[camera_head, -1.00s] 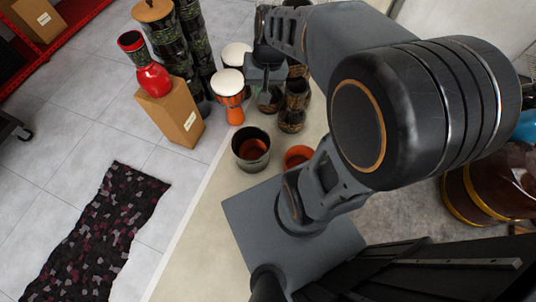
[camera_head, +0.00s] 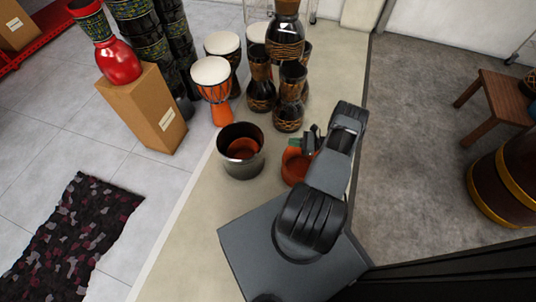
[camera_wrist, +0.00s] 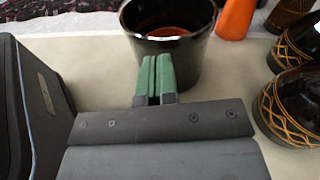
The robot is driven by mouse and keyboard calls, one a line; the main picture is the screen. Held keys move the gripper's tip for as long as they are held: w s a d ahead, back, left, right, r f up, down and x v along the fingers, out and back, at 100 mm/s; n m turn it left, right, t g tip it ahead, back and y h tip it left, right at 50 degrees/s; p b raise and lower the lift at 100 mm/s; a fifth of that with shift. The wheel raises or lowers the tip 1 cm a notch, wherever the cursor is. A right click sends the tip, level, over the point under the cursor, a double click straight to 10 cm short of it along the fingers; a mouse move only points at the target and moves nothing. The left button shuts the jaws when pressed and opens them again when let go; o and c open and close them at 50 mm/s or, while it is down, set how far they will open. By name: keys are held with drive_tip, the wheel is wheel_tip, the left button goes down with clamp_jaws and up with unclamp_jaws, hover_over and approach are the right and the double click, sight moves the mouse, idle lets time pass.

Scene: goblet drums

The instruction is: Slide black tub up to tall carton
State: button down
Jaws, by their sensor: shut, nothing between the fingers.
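The black tub (camera_head: 241,167) stands upright on the pale strip of floor, with something orange-brown inside. It also shows in the wrist view (camera_wrist: 188,62), just beyond my fingers. The tall carton (camera_head: 147,108) is a brown box with a white label, up and left of the tub, with a clear gap between them. A red vase (camera_head: 119,62) stands on the carton. My gripper (camera_head: 300,145) is to the right of the tub. Its green fingers (camera_wrist: 155,76) are shut and empty, pointing at the tub's near side. A gap to the tub seems to show in the head view.
An orange drum (camera_head: 216,90) and several dark carved drums (camera_head: 289,95) stand behind the tub. A dark patterned rug (camera_head: 75,235) lies at lower left. Tiled floor between tub and carton looks clear.

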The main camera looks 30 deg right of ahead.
sight(263, 145)
drive_tip(key=f+m+t, duration=0.1)
drive_tip(key=f, duration=0.1)
drive_tip(key=s+f+b, duration=0.1)
drive_tip(key=f, duration=0.2)
drive_tip(key=s+f+m+t+h, duration=0.1)
drive_tip(key=f, duration=0.1)
drive_tip(key=shift+s+d+f+m+t+b, duration=0.15)
drive_tip(key=shift+s+d+m+t+b, duration=0.1)
drive_tip(key=shift+d+m+t+b, duration=0.1)
drive_tip(key=shift+a+f, duration=0.15)
drive_tip(key=shift+f, duration=0.1)
drive_tip(key=shift+w+a+f, duration=0.1)
drive_tip(key=shift+w+a, duration=0.15)
drive_tip(key=shift+w, duration=0.05)
drive_tip(key=b+x, duration=0.2)
drive_tip(key=x, duration=1)
drive_tip(key=shift+w+a, duration=0.25)
drive_tip(key=shift+w, duration=0.1)
